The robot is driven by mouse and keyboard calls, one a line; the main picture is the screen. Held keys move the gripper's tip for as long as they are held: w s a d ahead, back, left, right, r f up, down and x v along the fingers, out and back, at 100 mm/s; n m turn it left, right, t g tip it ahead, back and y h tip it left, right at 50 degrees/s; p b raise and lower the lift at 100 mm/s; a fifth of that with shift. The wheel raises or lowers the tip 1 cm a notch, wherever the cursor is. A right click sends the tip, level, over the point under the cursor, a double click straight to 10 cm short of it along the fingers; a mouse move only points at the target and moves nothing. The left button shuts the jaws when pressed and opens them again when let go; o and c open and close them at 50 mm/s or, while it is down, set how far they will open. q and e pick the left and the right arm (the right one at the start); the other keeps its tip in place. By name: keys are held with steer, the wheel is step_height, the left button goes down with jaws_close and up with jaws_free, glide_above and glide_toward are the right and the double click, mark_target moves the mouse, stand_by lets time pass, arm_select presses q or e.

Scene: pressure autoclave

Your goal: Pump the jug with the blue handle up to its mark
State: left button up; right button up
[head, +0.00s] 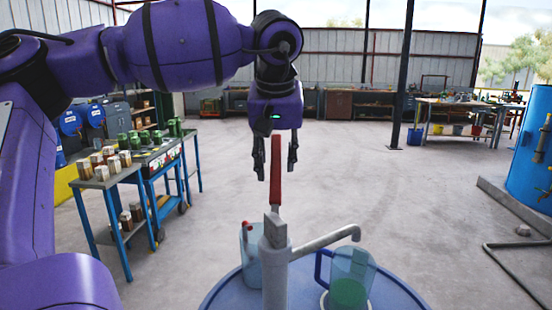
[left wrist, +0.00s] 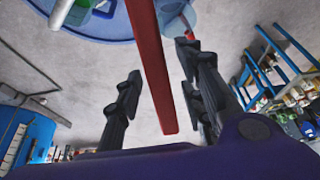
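A grey hand pump (head: 275,265) stands on a blue drum (head: 225,296), with its red lever (head: 276,190) pointing up. My left gripper (head: 276,174) hangs fingers down above the pump, open, with one finger on each side of the lever. In the left wrist view the lever (left wrist: 150,60) runs between the spread fingers (left wrist: 160,65), with gaps visible. The clear jug with the blue handle (head: 352,268) stands under the spout on the right, with green liquid (head: 348,293) in its lower part. Its mark cannot be made out. My right gripper is not in view.
Another clear container (head: 250,250) stands behind the pump on the left. A blue cart (head: 165,160) and a table with small jars (head: 103,175) are at the left. A big blue tank (head: 530,150) stands at the right. The floor between is clear.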

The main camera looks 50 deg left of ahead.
arm_select(q)
jaws_close()
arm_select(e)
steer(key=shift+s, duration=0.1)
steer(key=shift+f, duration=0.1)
